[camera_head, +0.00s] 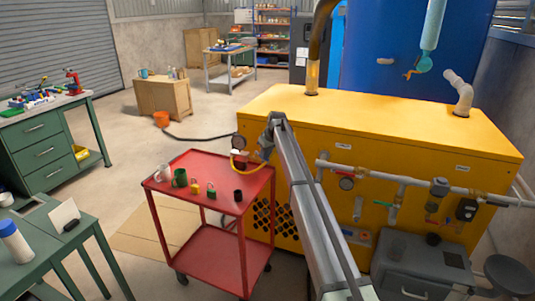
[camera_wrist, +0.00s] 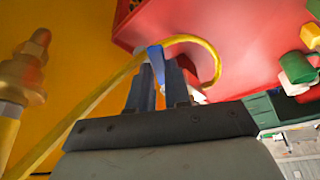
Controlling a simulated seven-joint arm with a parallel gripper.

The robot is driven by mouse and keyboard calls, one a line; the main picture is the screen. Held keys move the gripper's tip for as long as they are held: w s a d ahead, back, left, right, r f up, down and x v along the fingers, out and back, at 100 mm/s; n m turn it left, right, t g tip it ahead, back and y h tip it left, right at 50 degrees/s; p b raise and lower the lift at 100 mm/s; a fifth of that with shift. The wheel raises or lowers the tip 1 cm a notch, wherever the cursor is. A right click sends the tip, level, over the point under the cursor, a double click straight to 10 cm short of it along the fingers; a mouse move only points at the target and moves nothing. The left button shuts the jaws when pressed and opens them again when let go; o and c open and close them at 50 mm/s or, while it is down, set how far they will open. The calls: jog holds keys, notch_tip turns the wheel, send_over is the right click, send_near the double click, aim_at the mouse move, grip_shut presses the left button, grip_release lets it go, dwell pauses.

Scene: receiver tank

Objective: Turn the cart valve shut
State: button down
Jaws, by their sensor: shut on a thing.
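In the wrist view my gripper (camera_wrist: 167,68) is shut on a blue lever (camera_wrist: 156,57), which I take to be the cart valve's handle. The lever's top end sticks out between the two grey fingers. The valve body is mostly hidden behind the fingers, so I cannot tell how far it is turned. A yellow hose (camera_wrist: 198,40) loops around beside the fingers. In the head view my gripper (camera_head: 264,150) is at the far right corner of the red cart (camera_head: 190,212), close to the yellow machine, and the lever cannot be made out there.
On the cart top stand a white mug (camera_head: 163,172), a green mug (camera_head: 180,178), small padlock-like pieces and a dark cup (camera_head: 238,195). The yellow machine (camera_head: 400,140) with pipes and gauges stands close on the right. A brass fitting (camera_wrist: 24,75) is left of my fingers.

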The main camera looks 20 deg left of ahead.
jog(key=s+a+m+t+h, duration=0.2)
jog(key=a+m, duration=0.4)
jog(key=m, duration=0.5)
jog(key=shift+s+a+m+h, duration=0.25)
jog(key=shift+s+m+h, duration=0.15)
jog(key=shift+s+h, duration=0.5)
jog(key=shift+w, duration=0.15)
jog(key=c, duration=1.1)
grip_release()
jog(key=shift+o, duration=0.2)
jog(key=v, duration=1.4)
jog(key=shift+a, duration=0.2)
jog(key=shift+f, duration=0.1)
